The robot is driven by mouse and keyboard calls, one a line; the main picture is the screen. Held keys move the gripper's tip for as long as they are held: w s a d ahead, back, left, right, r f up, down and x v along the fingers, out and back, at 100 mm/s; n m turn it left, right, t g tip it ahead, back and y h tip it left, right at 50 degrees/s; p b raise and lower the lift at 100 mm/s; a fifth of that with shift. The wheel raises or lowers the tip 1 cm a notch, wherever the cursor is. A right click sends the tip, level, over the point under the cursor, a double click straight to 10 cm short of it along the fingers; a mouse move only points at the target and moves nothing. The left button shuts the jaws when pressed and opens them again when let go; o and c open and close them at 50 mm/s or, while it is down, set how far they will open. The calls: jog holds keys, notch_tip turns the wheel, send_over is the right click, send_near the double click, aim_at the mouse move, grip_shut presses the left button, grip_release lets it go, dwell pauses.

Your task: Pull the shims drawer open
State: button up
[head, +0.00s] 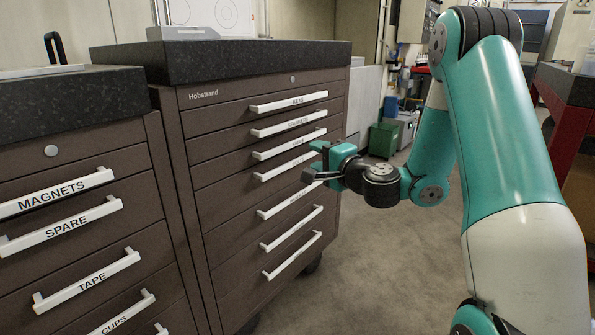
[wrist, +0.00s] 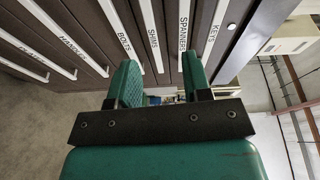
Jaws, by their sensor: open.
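The shims drawer is the third one down in the tall brown cabinet in the head view, and it is shut flush with its neighbours. Its white bar handle (head: 288,144) is labelled; in the wrist view the SHIMS handle (wrist: 151,35) runs towards the space between my fingers. My gripper (head: 315,160) is open and empty at the right side of the cabinet front, level with the middle drawers. In the wrist view my gripper (wrist: 161,75) has one finger on each side of the shims handle's line. I see no contact with the handle.
The spanners handle (wrist: 183,30) lies close by the right finger, and the bolts handle (wrist: 124,30) lies on the left finger's side. A lower cabinet (head: 75,165) with magnets, spare and tape drawers stands at left. The grey floor (head: 375,250) before the cabinet is clear.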

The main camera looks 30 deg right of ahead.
jog(key=d+f+m+h, duration=0.2)
jog(key=d, duration=0.2)
jog(key=p, duration=0.6)
send_near(298, 142)
jog(key=shift+h, duration=0.3)
jog(key=w+p, duration=0.3)
jog(key=w, duration=0.7)
jog(key=shift+w+d+f, duration=0.1)
jog(key=shift+w+f, duration=0.05)
jog(key=shift+w, duration=0.15)
grip_shut()
